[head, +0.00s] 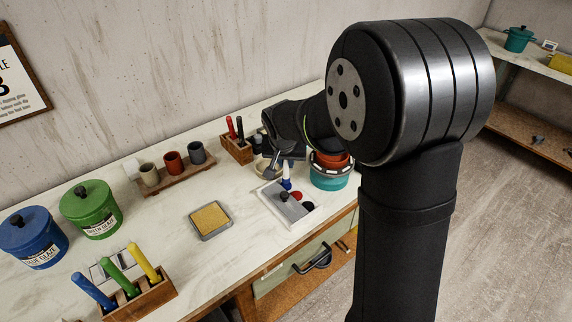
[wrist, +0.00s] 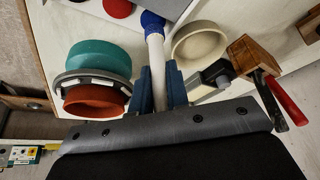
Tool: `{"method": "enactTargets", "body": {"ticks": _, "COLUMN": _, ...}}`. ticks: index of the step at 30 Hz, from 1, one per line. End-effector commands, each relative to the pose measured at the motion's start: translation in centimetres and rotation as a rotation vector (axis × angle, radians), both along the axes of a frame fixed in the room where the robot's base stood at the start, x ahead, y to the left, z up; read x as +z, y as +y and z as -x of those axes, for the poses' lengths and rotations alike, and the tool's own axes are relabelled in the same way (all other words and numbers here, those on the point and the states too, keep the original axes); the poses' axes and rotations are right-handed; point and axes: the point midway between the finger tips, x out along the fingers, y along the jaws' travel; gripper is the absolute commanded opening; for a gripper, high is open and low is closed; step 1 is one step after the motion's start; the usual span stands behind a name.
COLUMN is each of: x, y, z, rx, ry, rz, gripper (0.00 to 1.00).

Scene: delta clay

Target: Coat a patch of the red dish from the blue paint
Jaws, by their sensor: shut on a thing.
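My gripper (head: 284,157) is shut on a white-handled brush (wrist: 156,55) with a blue tip, which points away from the fingers. In the wrist view, the tip lies over or beside a blue paint patch (wrist: 175,8) on the pale paint tray; I cannot tell whether they touch. In the head view the brush (head: 287,171) hangs tip down above the paint tray (head: 277,207). The red dish (head: 333,158) sits in a metal ring on a teal base, right of the gripper. The dish (wrist: 95,98) is left of the fingers in the wrist view. No blue coat is visible on it.
A cream bowl (wrist: 198,45) stands close to the brush. A wooden holder with red and black tools (head: 236,146) is behind. A yellow sponge tray (head: 210,219), cups (head: 173,162), green (head: 90,209) and blue (head: 32,238) glaze pots stand left. The bench between is clear.

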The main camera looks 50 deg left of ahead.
Motion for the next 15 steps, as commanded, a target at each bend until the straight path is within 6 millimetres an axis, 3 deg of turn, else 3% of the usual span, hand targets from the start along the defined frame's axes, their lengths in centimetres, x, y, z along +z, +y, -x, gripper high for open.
{"method": "enactTargets", "body": {"ticks": 15, "x": 4.3, "y": 0.0, "z": 0.0, "rx": 0.000, "ry": -0.001, "rz": -0.002, "gripper": 0.00}}
